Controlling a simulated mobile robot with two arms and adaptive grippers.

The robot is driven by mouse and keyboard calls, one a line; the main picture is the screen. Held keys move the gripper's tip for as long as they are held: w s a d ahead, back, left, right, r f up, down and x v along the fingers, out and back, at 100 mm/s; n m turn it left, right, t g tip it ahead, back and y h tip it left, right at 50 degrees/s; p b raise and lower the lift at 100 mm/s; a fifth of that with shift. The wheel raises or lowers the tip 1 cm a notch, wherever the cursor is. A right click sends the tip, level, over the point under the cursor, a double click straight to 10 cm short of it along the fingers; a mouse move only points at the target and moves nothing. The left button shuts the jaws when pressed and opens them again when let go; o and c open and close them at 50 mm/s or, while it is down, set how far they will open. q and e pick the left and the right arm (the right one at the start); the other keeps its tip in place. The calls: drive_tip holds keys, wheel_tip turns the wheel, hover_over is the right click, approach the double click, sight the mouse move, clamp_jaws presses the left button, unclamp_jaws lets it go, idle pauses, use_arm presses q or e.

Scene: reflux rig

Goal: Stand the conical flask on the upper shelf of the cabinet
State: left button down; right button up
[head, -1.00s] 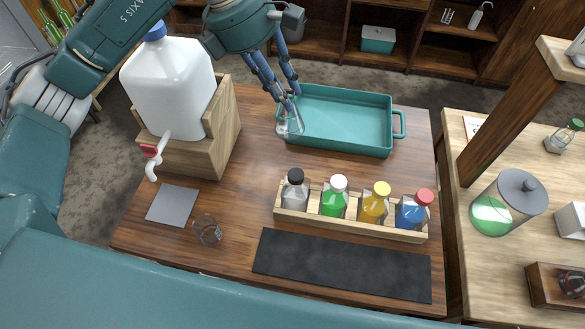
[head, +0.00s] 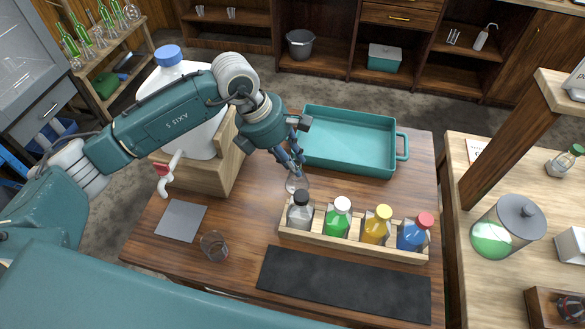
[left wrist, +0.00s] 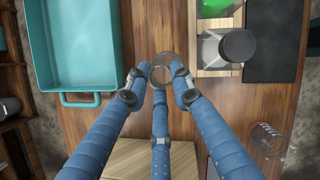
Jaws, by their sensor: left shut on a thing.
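The conical flask (head: 297,183) is small, clear glass, partly hidden by my fingers. My left gripper (head: 292,170) is shut on it, between the teal tray and the bottle rack. In the left wrist view, the flask (left wrist: 163,67) shows as a clear round rim among my three blue fingers (left wrist: 160,76). I cannot tell how far it is above the table. Dark wooden shelving (head: 340,47) stands at the back, and a grey cabinet (head: 32,65) at the far left; I cannot tell which is the task's cabinet. My right gripper is not in view.
The teal tray (head: 350,163) lies behind the flask. A rack (head: 345,243) of several capped bottles stands in front of it. A white jug (head: 180,67) on a wooden stand is left. A glass beaker (head: 214,246) and black mat (head: 343,286) are near the front.

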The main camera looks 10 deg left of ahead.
use_arm(q)
wheel_tip(320, 180, down, 4)
drive_tip(key=shift+f+p, duration=0.2)
drive_tip(key=shift+p, duration=0.3)
drive_tip(key=c, duration=1.5)
unclamp_jaws()
